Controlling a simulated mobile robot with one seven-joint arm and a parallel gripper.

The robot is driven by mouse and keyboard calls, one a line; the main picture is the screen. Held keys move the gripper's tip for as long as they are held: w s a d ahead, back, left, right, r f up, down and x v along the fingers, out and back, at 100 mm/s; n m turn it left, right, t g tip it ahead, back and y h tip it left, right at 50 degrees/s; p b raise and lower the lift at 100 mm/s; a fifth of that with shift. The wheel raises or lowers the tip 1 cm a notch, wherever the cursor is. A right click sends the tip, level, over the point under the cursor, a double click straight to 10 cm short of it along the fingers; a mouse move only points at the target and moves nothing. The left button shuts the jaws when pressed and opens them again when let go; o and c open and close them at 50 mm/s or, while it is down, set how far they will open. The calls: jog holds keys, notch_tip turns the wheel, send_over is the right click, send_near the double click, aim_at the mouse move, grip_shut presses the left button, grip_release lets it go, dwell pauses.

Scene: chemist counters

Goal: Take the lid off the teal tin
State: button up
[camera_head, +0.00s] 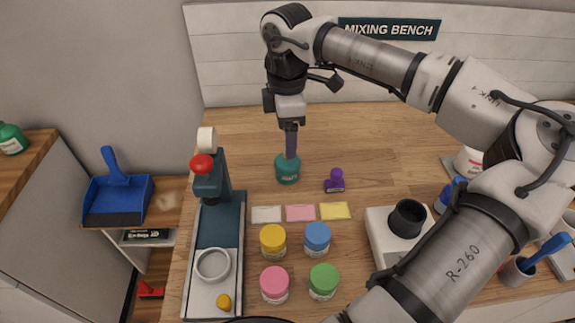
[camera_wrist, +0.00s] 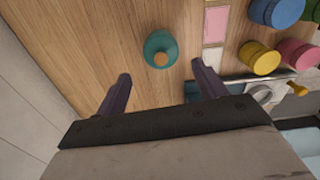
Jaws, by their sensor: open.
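The teal tin (camera_head: 287,174) stands upright on the wooden bench, left of a purple knobbed stamp. In the wrist view the teal tin (camera_wrist: 157,40) shows from above, with a round orange-brown knob (camera_wrist: 161,59) on its lid. My gripper (camera_head: 291,157) points down at the tin from above, and its finger hides part of the tin's top in the head view. In the wrist view my gripper (camera_wrist: 161,76) has its two purple fingers wide apart and empty, with the tin beyond the tips and roughly between their lines. I cannot tell the exact height gap.
The purple stamp (camera_head: 335,181) stands close on the right. White, pink (camera_head: 300,213) and yellow cards lie in front, then yellow (camera_head: 273,240), blue, pink and green tins. A teal press (camera_head: 212,182) with a red knob stands left. The bench behind the tin is clear.

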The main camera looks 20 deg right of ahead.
aim_at(284, 167)
notch_tip(284, 167, down, 6)
jog(key=shift+r+b, duration=0.2)
jog(key=shift+b, duration=0.5)
jog(key=shift+s, duration=0.15)
jog(key=c, duration=1.2)
